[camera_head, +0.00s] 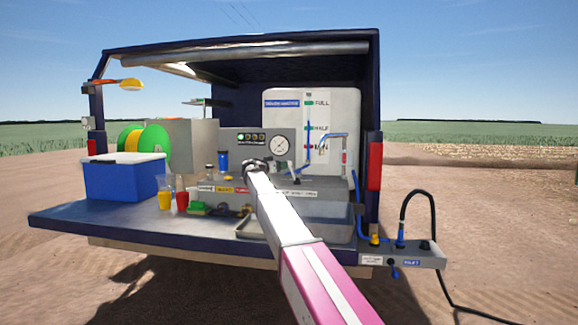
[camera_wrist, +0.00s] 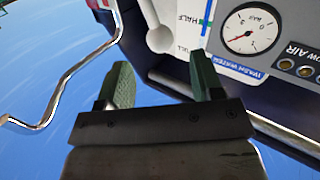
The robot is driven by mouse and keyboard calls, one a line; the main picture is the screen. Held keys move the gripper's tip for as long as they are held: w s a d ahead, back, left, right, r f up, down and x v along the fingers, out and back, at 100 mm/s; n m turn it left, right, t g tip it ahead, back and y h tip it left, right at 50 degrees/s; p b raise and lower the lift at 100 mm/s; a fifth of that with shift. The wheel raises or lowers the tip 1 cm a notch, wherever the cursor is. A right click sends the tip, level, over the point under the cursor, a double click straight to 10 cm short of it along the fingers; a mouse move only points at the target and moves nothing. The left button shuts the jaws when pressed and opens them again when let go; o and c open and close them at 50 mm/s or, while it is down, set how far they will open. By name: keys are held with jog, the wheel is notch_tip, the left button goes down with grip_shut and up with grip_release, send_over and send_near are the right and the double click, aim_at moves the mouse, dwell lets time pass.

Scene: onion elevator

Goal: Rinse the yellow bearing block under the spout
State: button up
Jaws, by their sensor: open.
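My gripper (camera_head: 256,164) is in front of the grey gauge panel at the back of the truck bed, seen from behind along my arm. In the wrist view my gripper (camera_wrist: 163,78) is open, with two green-padded fingers apart and nothing between them. A small yellow piece (camera_head: 228,178) lies on the grey unit just left of my gripper; it is too small to tell whether it is the bearing block. Another yellow piece (camera_head: 375,240) is by the side shelf at the right. A bent blue-and-grey pipe (camera_head: 331,136), perhaps the spout, stands before the white tank.
A shallow grey tray (camera_head: 338,228) is partly hidden by my arm. A pressure gauge (camera_head: 280,145) also shows in the wrist view (camera_wrist: 248,30), where a bent metal tube (camera_wrist: 72,70) is at left.

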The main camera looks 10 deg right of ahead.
jog(key=x, duration=0.6)
jog(key=shift+w+d, duration=0.15)
